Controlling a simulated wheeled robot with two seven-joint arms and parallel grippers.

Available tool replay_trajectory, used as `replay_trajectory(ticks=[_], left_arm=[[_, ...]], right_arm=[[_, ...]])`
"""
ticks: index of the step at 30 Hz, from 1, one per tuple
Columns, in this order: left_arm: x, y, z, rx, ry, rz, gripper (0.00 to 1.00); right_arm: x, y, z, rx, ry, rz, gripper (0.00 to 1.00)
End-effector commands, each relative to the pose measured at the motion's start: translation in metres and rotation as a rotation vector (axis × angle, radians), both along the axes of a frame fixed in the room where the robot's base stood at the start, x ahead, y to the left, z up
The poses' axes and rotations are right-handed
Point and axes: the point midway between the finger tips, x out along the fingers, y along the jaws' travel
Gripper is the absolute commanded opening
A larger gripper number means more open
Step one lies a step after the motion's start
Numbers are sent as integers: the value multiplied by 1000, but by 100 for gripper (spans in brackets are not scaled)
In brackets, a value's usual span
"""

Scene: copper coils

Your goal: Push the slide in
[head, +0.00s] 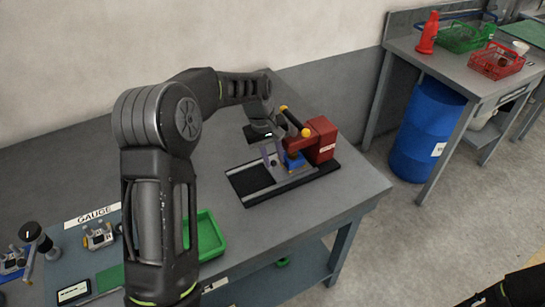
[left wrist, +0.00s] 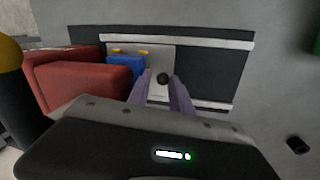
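The slide fixture has a black base with pale rails (head: 250,184) on the table. A red block (head: 322,138) and a blue block (head: 294,161) stand at its right end. In the left wrist view the slide looks like a grey plate (left wrist: 158,56) with a round black knob (left wrist: 163,79), beside the blue block (left wrist: 122,68) and red block (left wrist: 68,80). My left gripper (left wrist: 160,82) is over the fixture, its two purplish fingers apart, one on each side of the knob in the picture. Gaps show beside the knob; contact cannot be told. My right gripper is out of view.
Yellow-ended handles (head: 305,132) rise by the red block. A green tray (head: 208,236) and a gauge board (head: 92,222) lie at the table's near left. A blue barrel (head: 425,130) and a second table with baskets (head: 497,61) stand at the right.

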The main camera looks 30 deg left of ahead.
Motion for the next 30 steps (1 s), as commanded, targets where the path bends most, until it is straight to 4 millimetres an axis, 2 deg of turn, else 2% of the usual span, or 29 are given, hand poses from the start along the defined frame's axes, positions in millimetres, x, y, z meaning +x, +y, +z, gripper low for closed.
replay_trajectory(ticks=[5,13,18,30], left_arm=[[0,1,13,-1,-6,-1,27],[-7,8,56,0,-6,0,27],[-10,10,74,0,-3,-1,27],[-11,11,77,0,-1,0,27]], right_arm=[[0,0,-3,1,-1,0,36],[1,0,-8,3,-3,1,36],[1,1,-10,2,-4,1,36],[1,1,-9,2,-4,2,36]])
